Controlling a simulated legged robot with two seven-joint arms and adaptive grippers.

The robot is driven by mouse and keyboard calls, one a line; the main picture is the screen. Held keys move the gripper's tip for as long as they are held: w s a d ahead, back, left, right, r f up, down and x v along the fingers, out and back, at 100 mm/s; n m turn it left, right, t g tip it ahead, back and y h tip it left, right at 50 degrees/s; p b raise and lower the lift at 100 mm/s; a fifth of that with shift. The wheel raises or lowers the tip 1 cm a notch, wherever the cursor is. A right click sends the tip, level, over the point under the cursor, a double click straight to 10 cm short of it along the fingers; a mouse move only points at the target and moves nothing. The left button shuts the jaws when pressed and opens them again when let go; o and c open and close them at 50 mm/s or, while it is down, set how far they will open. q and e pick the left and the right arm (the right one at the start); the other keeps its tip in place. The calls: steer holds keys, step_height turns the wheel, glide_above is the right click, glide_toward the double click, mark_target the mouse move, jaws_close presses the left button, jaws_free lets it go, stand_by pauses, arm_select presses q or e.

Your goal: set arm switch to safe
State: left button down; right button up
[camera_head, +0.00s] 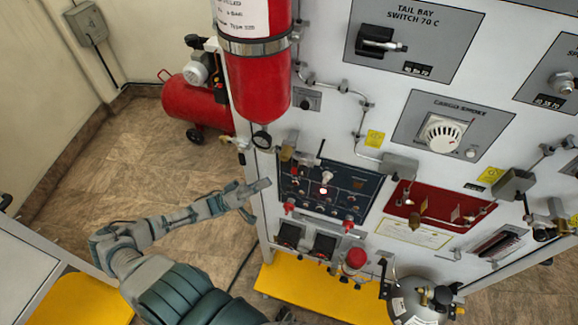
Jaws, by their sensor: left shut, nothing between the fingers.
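A dark blue control panel (310,208) with small switches and lamps is set low in the white trainer front. A pale-tipped toggle (326,177) stands out near its upper middle, with a bright lamp just below. Red-tipped parts (289,206) sit along its lower edge. The labels are too small to read, so I cannot tell which one is the arm switch or how it is set. My left gripper (264,184) is shut and empty, with its tip at the panel's left edge; I cannot tell whether it touches. My right gripper is not in view.
A red cylinder (262,90) hangs above the panel. A dark red panel (440,203) lies to its right, with pipes and valves around it. A red knob (355,258) projects below. A red compressor (190,104) stands behind on the open tiled floor.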

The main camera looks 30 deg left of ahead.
arm_select(q)
steer(key=w+r, duration=0.1)
steer(key=w+d+r+p, duration=0.1)
steer(key=w+r+p, duration=0.1)
steer(key=r, duration=0.1)
steer(key=shift+w+d, duration=0.1)
steer(key=shift+d, duration=0.25)
steer(key=d, duration=0.1)
steer(key=d+r, duration=0.1)
steer(key=d, duration=0.1)
steer(key=shift+w+d+r, duration=0.15)
steer(key=shift+w+r, duration=0.15)
steer(key=shift+w, duration=0.1)
steer(key=shift+w+d+r, duration=0.1)
steer(key=shift+w+d, duration=0.1)
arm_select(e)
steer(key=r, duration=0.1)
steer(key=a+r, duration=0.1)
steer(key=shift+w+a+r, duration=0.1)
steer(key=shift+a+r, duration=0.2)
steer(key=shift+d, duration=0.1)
arm_select(q)
steer(key=shift+p, duration=0.3)
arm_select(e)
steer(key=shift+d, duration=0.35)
